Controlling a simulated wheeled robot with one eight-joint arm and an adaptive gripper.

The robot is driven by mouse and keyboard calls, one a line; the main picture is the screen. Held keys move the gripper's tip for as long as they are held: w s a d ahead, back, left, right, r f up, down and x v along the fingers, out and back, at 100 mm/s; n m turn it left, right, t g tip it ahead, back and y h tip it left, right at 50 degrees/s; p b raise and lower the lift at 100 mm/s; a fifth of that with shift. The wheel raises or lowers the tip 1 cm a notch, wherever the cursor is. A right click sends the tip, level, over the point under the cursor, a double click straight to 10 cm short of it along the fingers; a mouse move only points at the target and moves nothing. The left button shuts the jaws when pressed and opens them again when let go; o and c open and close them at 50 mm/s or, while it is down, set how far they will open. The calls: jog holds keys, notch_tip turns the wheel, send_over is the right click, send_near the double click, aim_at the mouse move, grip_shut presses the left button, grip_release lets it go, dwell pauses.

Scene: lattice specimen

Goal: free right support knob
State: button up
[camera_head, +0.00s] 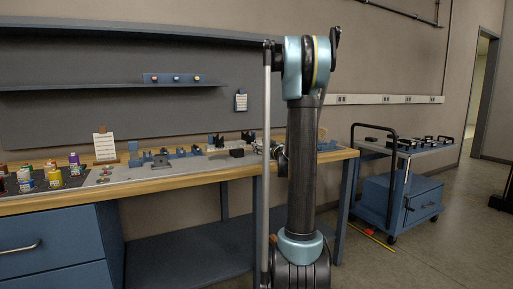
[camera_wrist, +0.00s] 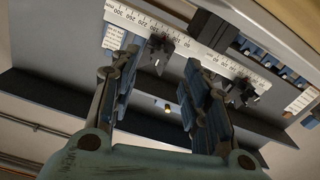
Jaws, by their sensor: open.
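In the wrist view, two dark knob-like fittings sit along a white numbered scale (camera_wrist: 200,45), which appears upside down. One dark fitting (camera_wrist: 158,52) lies beyond the gap between my fingers, and the other (camera_wrist: 244,92) is to the right, outside the right finger. I cannot tell for certain which is the right support knob. My gripper (camera_wrist: 165,72) is open with nothing between its fingers; contact with the nearer fitting cannot be told. In the head view, black supports (camera_head: 216,140) (camera_head: 248,136) stand small on the bench, and my arm partly hides their right side.
The wooden-edged bench (camera_head: 190,180) holds blue fixtures (camera_head: 180,153), a small sign (camera_head: 104,146) and colored jars (camera_head: 55,177) at left. A blue cart (camera_head: 405,190) stands to the right. The floor in front of it is mostly clear.

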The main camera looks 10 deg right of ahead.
jog(key=shift+v, duration=2.65)
